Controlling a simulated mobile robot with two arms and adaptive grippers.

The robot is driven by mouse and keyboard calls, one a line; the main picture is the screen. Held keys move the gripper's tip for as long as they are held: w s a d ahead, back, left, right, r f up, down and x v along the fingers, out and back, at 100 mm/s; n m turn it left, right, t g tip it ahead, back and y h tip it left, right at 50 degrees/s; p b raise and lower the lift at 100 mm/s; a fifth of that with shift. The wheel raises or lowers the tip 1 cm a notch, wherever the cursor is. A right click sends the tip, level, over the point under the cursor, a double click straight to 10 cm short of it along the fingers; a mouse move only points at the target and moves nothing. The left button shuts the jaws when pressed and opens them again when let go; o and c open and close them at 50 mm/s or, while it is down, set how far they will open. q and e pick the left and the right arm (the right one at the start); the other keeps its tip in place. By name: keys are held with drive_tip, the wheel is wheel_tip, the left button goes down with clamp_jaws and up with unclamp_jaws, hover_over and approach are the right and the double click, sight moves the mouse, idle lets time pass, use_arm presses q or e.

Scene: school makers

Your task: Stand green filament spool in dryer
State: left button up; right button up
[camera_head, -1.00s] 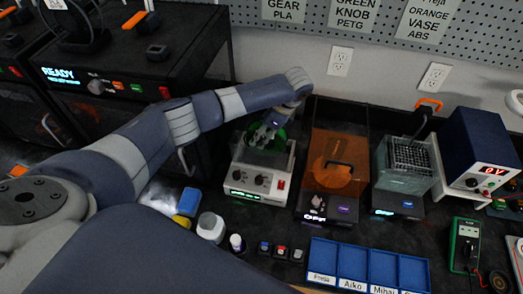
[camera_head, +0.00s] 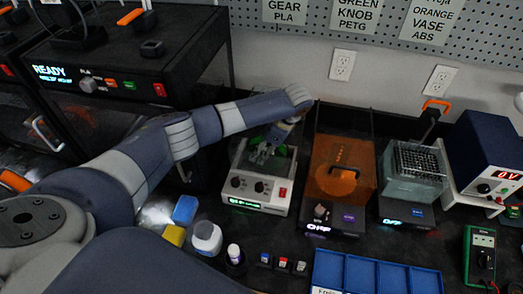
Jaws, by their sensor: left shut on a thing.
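My left gripper (camera_head: 268,147) reaches down from above into the open-topped, clear-walled box of the white-based machine (camera_head: 258,191), which has two knobs, a red switch and a lit green display. It is shut on the green filament spool (camera_head: 282,151). Only small green parts of the spool show around the fingers, so its exact tilt and whether it touches the box floor cannot be told. My right gripper is out of view.
Bottles, small blocks and a blue tray (camera_head: 375,274) lie in front. The pegboard wall is behind.

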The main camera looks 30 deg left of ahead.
use_arm(q)
drive_tip(key=o, duration=1.3)
drive_tip(key=shift+f, duration=0.2)
drive_tip(key=shift+r, duration=0.3)
drive_tip(key=p+v, duration=0.9)
drive_tip(key=v, duration=0.1)
drive_tip(key=shift+d+r+p, duration=0.1)
drive_tip(key=shift+r+p, duration=0.15)
drive_tip(key=shift+p, duration=0.1)
drive_tip(key=shift+w+d+r+p, duration=0.1)
drive_tip(key=shift+d+r+p, duration=0.2)
drive_tip(key=shift+r+p, duration=0.25)
